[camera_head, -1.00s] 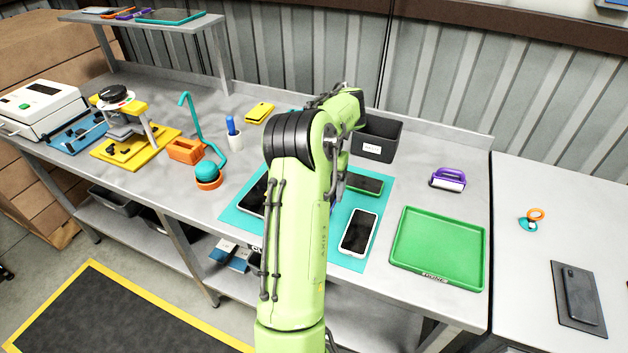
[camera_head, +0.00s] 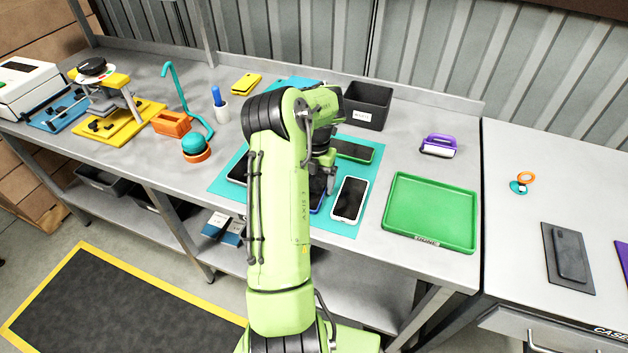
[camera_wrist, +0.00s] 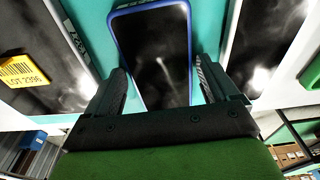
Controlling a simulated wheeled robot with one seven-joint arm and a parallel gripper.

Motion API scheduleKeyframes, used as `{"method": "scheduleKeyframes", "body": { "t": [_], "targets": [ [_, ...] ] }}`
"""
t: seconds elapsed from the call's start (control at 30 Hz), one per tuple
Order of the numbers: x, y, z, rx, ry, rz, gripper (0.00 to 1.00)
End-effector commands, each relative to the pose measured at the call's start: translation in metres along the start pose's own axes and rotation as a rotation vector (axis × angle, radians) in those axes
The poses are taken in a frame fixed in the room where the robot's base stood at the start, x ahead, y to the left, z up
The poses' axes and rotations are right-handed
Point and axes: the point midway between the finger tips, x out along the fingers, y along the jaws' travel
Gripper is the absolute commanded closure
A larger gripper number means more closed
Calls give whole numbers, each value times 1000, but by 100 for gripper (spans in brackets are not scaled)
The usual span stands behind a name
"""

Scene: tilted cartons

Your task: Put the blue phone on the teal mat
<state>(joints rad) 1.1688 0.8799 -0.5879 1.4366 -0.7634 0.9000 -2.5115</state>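The blue phone (camera_head: 317,201) has a dark screen and a blue rim. In the head view it is mostly hidden behind my arm; in the wrist view the phone (camera_wrist: 158,55) lies between my fingers. My gripper (camera_wrist: 163,78) is open, with one finger beside each long edge. Teal shows between the phone and the right finger. A smaller teal mat (camera_head: 292,84) lies farther back, partly hidden by my arm.
A green tray (camera_head: 432,212) is to the right, and a black bin (camera_head: 368,104) is behind. A purple-handled tool (camera_head: 439,145) lies at the back right.

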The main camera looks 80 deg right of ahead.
Motion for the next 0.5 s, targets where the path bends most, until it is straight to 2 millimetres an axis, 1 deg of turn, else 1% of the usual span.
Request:
{"method": "scheduleKeyframes", "body": {
  "t": [0.03,0.07,0.27,0.33,0.37,0.43,0.5],
  "targets": [
    [0,0,0,0,0,0,4],
    [0,0,0,0,0,0,0],
    [-1,0,0,0,0,0,0],
    [-5,0,0,0,-1,1,0],
    [-9,0,0,0,-3,1,0],
    [-23,1,1,-2,-5,3,0],
    [-42,0,1,-1,-6,2,0]
  ]
}}
